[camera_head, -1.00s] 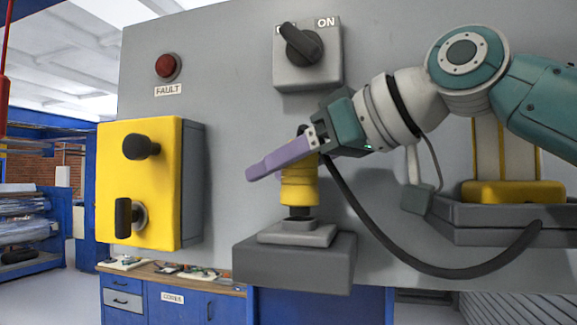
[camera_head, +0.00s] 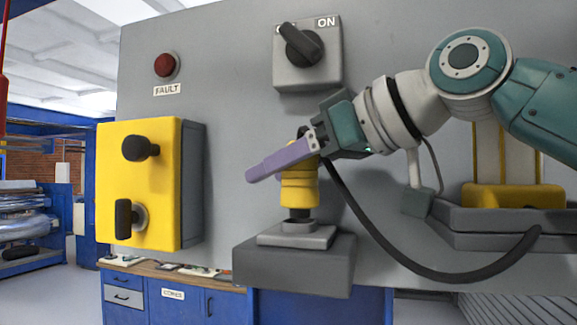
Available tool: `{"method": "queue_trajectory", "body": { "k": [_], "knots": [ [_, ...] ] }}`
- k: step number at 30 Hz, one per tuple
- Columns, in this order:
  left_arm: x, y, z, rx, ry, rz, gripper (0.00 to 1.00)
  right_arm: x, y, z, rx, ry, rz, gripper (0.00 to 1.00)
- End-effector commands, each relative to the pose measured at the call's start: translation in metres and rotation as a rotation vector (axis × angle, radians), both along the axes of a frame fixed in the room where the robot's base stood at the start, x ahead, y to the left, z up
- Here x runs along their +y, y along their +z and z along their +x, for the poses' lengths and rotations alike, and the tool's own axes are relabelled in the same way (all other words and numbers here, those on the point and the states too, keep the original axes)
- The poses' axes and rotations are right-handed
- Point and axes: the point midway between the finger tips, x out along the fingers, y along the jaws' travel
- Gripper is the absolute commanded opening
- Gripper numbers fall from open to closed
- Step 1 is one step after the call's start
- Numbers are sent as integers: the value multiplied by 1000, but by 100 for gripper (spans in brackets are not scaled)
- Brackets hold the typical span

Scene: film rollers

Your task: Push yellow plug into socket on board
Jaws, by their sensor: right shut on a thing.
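The yellow plug (camera_head: 299,192) is upright with its dark tip pointing down. A black cable runs from its upper part to the right. My right gripper (camera_head: 282,161) comes in from the right and is shut on the plug's upper part; its purple fingers hide some of the plug. The grey socket (camera_head: 296,235) sits on a grey block on the board, directly below the plug. The plug's dark tip is at the socket's top opening; I cannot tell how far inside it is. My left gripper is not in view.
The grey board (camera_head: 232,60) carries a red fault light (camera_head: 166,65), a rotary switch (camera_head: 308,55) and a yellow box (camera_head: 150,185) with black knobs to the left. The black cable (camera_head: 400,262) loops to a grey ledge (camera_head: 490,240) at right. A workbench stands low behind.

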Motion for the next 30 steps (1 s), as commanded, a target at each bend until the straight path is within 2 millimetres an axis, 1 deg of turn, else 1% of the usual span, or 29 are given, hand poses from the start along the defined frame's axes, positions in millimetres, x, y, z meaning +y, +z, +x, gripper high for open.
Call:
{"method": "queue_trajectory", "body": {
  "k": [29,30],
  "knots": [
    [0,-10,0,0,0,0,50,0,-18,0,-1,0,-1,0],
    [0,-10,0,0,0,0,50,0,-17,0,-1,0,-1,53]
  ]
}}
